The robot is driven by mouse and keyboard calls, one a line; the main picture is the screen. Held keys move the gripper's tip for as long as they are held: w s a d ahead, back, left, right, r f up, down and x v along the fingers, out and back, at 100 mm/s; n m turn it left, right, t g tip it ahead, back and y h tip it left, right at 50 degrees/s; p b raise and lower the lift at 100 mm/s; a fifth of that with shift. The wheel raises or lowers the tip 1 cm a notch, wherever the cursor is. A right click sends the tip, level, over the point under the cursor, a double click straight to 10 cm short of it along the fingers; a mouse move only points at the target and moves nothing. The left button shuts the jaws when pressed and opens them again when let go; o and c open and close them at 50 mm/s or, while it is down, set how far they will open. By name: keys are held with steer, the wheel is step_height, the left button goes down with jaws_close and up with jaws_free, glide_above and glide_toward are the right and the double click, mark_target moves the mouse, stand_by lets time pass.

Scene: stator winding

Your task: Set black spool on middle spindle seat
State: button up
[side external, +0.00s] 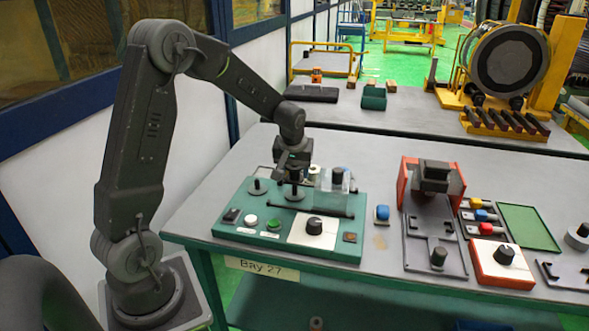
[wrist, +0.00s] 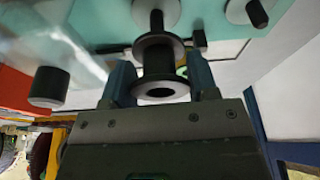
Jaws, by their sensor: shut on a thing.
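My gripper (side external: 293,160) is shut on the black spool (wrist: 160,66), which sits between its two fingers in the wrist view. The spool's flange with a centre hole faces the wrist camera. In the side view the spool is small and dark under the gripper, above the green fixture (side external: 235,226). The middle spindle seat (side external: 294,194), a pale disc, is just below it. In the wrist view that seat (wrist: 174,12) is behind the spool, with a dark spindle roughly in line with it. I cannot tell whether spool and spindle touch.
A second spindle seat (side external: 258,188) is left of the middle one and empty. A clear guard (side external: 322,196) stands close on the right. Buttons and a black knob (side external: 314,226) occupy the fixture's front. A red-framed station (side external: 403,190) is farther right.

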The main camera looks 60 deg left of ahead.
mark_target(295, 183)
steer(key=shift+f, duration=0.2)
steer(key=shift+f, duration=0.7)
steer(key=shift+f, duration=0.45)
steer(key=shift+f, duration=0.35)
steer(key=shift+f, duration=0.65)
stand_by(0.6)
steer(key=o, duration=1.2)
steer(key=shift+o, duration=0.2)
